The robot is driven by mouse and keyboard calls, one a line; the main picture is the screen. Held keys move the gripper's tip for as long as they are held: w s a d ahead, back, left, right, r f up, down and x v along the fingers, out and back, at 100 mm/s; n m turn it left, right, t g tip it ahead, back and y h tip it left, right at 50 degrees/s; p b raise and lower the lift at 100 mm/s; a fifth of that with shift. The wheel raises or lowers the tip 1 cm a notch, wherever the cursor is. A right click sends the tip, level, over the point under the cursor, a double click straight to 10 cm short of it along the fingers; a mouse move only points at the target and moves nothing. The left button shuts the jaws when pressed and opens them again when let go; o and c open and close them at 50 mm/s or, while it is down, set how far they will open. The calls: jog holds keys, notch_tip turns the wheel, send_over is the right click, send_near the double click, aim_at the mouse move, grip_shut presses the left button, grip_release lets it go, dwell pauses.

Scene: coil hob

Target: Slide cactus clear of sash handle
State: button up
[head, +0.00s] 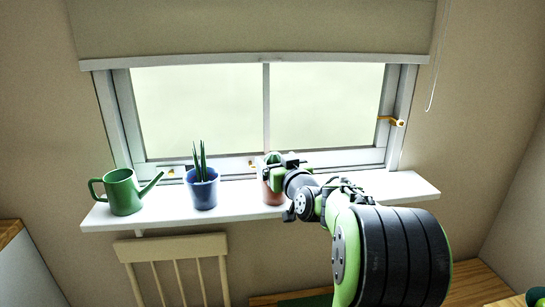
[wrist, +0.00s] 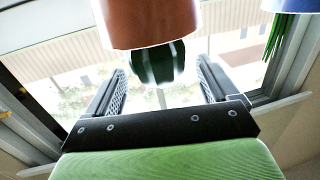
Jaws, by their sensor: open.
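The cactus is a rounded green plant (head: 273,159) in a terracotta pot (head: 272,194) on the sill, right of the blue pot and partly hidden by my arm. The wrist view is upside down and shows the terracotta pot (wrist: 150,22) with the ribbed green cactus (wrist: 158,64) below it. My gripper (wrist: 160,68) is open, one finger to each side of the cactus, with gaps showing. In the head view my gripper (head: 285,162) is at the cactus top. A small brass fitting (head: 252,162), perhaps the sash handle, shows on the lower frame just left of the cactus.
A blue pot (head: 203,190) with spiky leaves and a green watering can (head: 123,193) stand left on the white sill (head: 335,190). Another brass fitting (head: 170,171) is behind them. A brass latch (head: 392,121) is on the right frame. The sill's right end is clear.

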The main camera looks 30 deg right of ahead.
jog(key=x, duration=0.4)
jog(key=shift+w, duration=0.1)
jog(key=c, duration=1.4)
jog(key=shift+c, duration=0.2)
